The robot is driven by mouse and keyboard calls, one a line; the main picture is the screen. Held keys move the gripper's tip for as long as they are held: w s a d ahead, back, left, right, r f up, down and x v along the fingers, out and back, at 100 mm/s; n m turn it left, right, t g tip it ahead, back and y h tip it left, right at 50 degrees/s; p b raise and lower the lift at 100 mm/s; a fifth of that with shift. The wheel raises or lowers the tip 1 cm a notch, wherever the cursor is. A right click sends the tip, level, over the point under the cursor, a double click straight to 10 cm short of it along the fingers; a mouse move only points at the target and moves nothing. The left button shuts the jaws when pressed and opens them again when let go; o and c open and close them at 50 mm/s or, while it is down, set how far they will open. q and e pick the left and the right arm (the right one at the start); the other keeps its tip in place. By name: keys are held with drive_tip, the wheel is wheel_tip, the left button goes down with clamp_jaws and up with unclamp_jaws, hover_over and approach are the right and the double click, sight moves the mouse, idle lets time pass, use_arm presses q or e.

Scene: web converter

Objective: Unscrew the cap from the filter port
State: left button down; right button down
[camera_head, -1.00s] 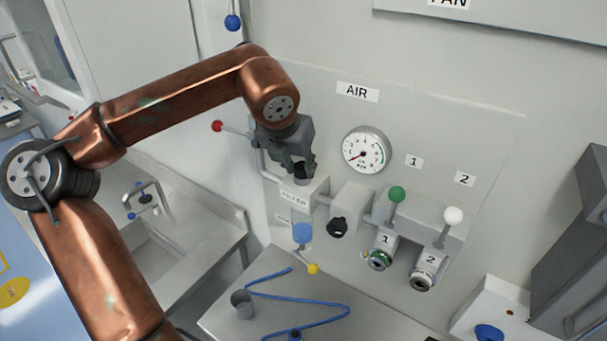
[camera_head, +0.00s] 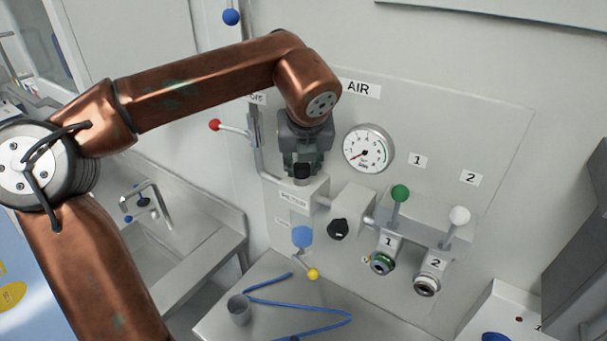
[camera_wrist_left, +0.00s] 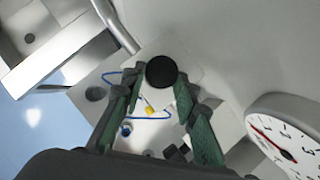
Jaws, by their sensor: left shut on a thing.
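The black filter cap (camera_head: 302,171) is at the top of the grey block labelled FILTER (camera_head: 304,194) on the wall panel. My left gripper (camera_head: 301,168) points down over the block, with its fingertips at the cap. In the left wrist view the round black cap (camera_wrist_left: 161,72) sits between the green-padded fingertips of the left gripper (camera_wrist_left: 157,86), which is shut on it. The threads and port mouth are hidden, and I cannot tell whether the cap is still seated or slightly raised. My right gripper is not in view.
A pressure gauge (camera_head: 368,149) is close to the right of the gripper. A red-knobbed lever (camera_head: 215,125) stands out on the left. A black knob (camera_head: 338,229) and green (camera_head: 400,193) and white (camera_head: 459,215) levers are at right.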

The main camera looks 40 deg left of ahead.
use_arm(q)
drive_tip(key=shift+n, duration=0.4)
drive_tip(key=shift+w+d+n+g+y, duration=0.1)
drive_tip(key=shift+n+g+y, duration=0.2)
drive_tip(key=shift+n, duration=0.1)
drive_tip(key=shift+w+r+n+g+y+p, duration=0.1)
drive_tip(key=shift+n+g+y+p, duration=0.25)
drive_tip(key=shift+n+p, duration=0.6)
drive_tip(key=shift+d+n+g, duration=0.1)
drive_tip(key=shift+n+g, duration=0.15)
drive_tip(key=shift+n, duration=0.3)
drive_tip(key=shift+p, duration=0.3)
drive_tip(key=shift+w+n+g+y+p, duration=0.2)
drive_tip(key=shift+n+g+p, duration=0.3)
drive_tip(key=shift+n+p, duration=0.5)
drive_tip(key=shift+w+n+g+y+p, duration=0.15)
drive_tip(key=shift+n+g+p, duration=0.35)
drive_tip(key=shift+n+p, duration=0.5)
